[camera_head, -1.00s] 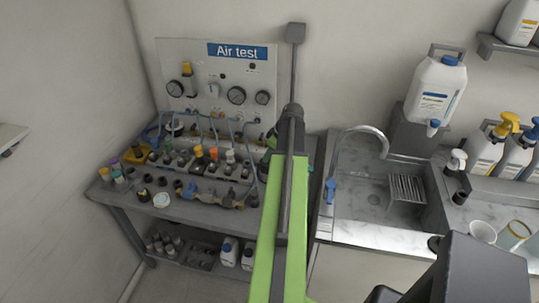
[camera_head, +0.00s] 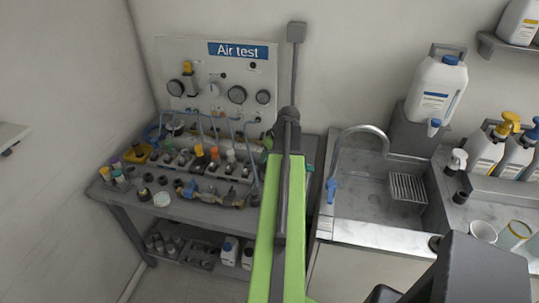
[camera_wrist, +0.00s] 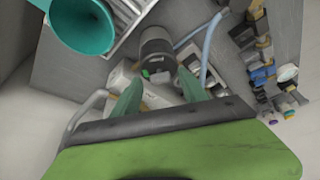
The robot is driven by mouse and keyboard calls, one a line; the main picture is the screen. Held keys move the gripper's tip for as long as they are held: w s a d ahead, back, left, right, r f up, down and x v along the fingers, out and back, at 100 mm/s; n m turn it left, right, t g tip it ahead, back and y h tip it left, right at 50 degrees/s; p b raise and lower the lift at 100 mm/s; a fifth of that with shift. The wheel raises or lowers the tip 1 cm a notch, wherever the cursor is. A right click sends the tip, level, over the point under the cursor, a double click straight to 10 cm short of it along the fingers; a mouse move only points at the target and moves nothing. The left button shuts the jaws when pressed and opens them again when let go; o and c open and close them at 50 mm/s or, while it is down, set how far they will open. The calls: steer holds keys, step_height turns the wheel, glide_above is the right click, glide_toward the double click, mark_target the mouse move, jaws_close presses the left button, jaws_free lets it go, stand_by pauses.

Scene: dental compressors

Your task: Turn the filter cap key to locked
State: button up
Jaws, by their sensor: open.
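In the wrist view, a dark round cylinder (camera_wrist: 157,50) with a lighter grey band and a small green mark stands just beyond my fingertips. It looks like the filter cap, but I cannot make out a key or its position. My gripper (camera_wrist: 158,88) is open, with its two green fingers apart and pointing toward the cylinder. Nothing is visibly held, and I cannot tell whether either finger touches it. In the head view, my arm covers the right end of the bench, so the cap and the fingertips are hidden there.
The workbench (camera_head: 185,208) carries several fittings and blue hoses below the "Air test" panel (camera_head: 215,77). A teal funnel-like thing (camera_wrist: 82,24) and pale housings lie near my fingers. A sink (camera_head: 372,200) is right of my arm.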

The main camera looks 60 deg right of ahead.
steer(key=shift+r, duration=0.1)
steer(key=p+v, duration=1.6)
steer(key=v, duration=0.1)
